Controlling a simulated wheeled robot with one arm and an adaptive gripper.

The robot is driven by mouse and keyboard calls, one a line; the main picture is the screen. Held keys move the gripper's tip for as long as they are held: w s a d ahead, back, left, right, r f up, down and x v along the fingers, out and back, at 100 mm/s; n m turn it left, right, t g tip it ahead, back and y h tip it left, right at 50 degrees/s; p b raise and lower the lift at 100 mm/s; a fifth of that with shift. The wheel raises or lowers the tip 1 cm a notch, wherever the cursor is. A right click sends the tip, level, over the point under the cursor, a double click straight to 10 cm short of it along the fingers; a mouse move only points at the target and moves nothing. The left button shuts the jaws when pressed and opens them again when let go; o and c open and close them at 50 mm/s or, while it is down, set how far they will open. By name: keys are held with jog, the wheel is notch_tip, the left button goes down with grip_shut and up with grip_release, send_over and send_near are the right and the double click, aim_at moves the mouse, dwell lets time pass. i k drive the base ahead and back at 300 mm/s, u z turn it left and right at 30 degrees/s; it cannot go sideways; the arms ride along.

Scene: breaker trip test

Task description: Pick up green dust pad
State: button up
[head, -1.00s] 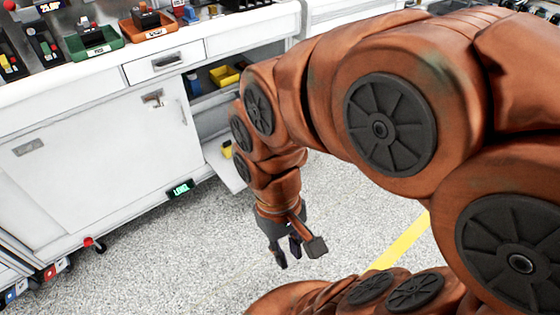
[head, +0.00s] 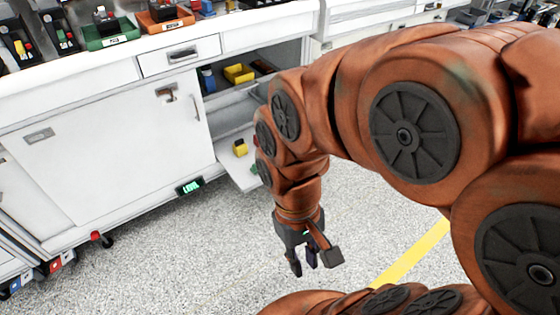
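My gripper (head: 304,266) points down over the speckled floor, in front of the cabinet and to the right of its open bay. Its dark fingers stand a little apart, with nothing seen between them. A small green patch (head: 254,168) shows on the pulled-out lower shelf (head: 243,180), at the edge of my arm. It may be the green dust pad, but my arm hides most of it. A yellow block (head: 240,148) with a dark part sits on the same shelf, left of the green patch.
The upper shelf of the open bay holds a yellow bin (head: 239,74) and a blue item (head: 208,80). A closed white door (head: 110,150) is left of the bay. The countertop carries a green tray (head: 108,36) and an orange tray (head: 165,22). The floor around my gripper is clear.

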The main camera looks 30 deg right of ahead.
aim_at(254, 170)
jog(key=z, duration=0.4)
jog(key=k, duration=0.3)
jog(key=z, duration=0.45)
jog(key=i, duration=1)
jog(key=u, duration=1.35)
jog(key=i, duration=0.3)
jog(key=u, duration=0.35)
